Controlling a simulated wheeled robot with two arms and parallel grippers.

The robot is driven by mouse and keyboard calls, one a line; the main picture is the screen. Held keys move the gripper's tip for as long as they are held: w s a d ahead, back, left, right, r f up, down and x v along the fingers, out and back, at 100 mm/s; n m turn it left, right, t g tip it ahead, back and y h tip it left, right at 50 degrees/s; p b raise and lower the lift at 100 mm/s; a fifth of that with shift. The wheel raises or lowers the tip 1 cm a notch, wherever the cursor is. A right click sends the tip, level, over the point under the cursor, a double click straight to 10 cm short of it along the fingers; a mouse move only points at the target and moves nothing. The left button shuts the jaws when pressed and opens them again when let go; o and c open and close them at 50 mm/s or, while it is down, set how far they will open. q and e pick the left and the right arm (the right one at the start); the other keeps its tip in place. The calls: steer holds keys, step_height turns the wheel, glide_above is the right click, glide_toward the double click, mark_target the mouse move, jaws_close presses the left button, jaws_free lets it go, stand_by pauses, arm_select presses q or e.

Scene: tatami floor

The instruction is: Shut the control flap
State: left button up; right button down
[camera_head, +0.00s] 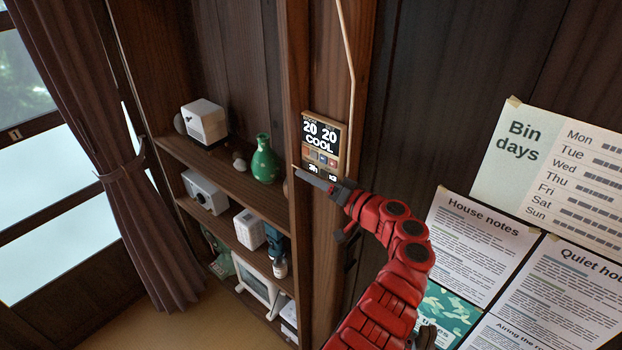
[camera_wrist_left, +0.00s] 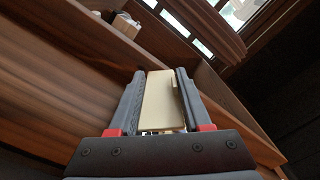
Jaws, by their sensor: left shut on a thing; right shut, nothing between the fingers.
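The control panel (camera_head: 319,143) is on the wooden post, with a lit screen reading "20 20 COOL" and small coloured buttons below it. My left gripper (camera_head: 312,180) is at the panel's lower edge. In the left wrist view my left gripper (camera_wrist_left: 160,95) is shut on a flat beige piece (camera_wrist_left: 160,103), which looks like the control flap. In the head view the fingers hide most of the flap, and its exact angle cannot be told. A grey part of my right gripper (camera_head: 425,336) shows at the bottom edge, away from the panel.
A shelf (camera_head: 222,167) left of the post holds a green vase (camera_head: 265,160), a white box-shaped device (camera_head: 204,122) and other items. A pale cable (camera_head: 348,70) runs down to the panel. Paper notices (camera_head: 475,240) cover the wall at right. A curtain (camera_head: 95,130) hangs at left.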

arm_select(q)
jaws_close()
steer(key=shift+m+b, duration=0.95)
steer(key=shift+m, duration=0.05)
steer(key=shift+w+d+r+m, duration=0.15)
steer(key=shift+r+m, duration=0.15)
steer(key=shift+m, duration=0.4)
steer(key=shift+w+d+r+m+p, duration=0.1)
steer(key=shift+r+m+p, duration=0.1)
steer(key=shift+m, duration=0.7)
steer(key=shift+w+r+m+p, duration=0.1)
steer(key=shift+m+p, duration=0.05)
steer(key=shift+m, duration=0.75)
